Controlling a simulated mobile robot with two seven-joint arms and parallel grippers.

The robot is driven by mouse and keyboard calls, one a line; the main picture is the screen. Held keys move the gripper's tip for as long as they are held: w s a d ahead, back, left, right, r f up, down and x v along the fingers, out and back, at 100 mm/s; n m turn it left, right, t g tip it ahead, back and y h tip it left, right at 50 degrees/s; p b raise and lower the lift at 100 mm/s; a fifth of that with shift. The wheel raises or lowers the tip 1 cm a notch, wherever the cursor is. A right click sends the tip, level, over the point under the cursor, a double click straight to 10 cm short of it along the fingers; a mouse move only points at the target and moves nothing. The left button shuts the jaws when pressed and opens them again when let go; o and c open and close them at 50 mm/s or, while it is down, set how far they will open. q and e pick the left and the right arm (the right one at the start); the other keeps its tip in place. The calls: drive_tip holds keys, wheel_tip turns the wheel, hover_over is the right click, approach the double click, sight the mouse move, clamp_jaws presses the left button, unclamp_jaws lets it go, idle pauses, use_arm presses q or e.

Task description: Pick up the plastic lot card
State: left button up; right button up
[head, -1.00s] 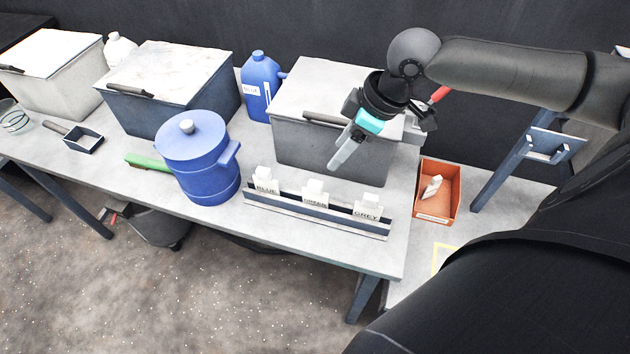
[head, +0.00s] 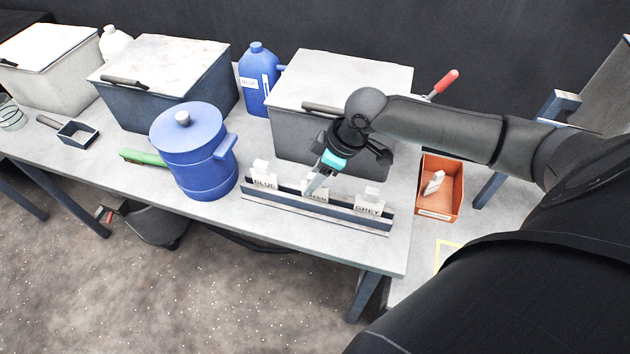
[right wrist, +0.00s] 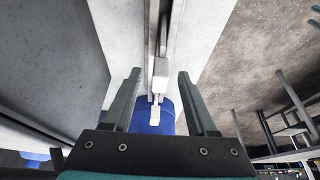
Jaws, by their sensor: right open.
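A pale rack (head: 300,218) near the table's front edge holds white lot cards upright. One card reads BLUE (head: 264,176), one reads GREY (head: 369,200). The middle card (head: 318,196) is partly hidden by my right gripper (head: 312,187), and I cannot read its label. The right gripper is open, with its fingertips just over the middle card. In the right wrist view, the gripper (right wrist: 160,78) has a white card (right wrist: 160,68) in the gap between its fingers and another card (right wrist: 154,113) beyond. I cannot tell whether the fingers touch it. My left gripper is not in view.
A blue lidded bucket (head: 190,160) stands left of the rack. A grey lidded bin (head: 285,140) is close behind it. An orange tray (head: 453,205) with a white item is to the right. A green-handled brush (head: 145,160) lies left of the bucket.

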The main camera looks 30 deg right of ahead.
drive_tip(key=shift+f, duration=0.15)
clamp_jaws()
idle(0.4)
idle(1.0)
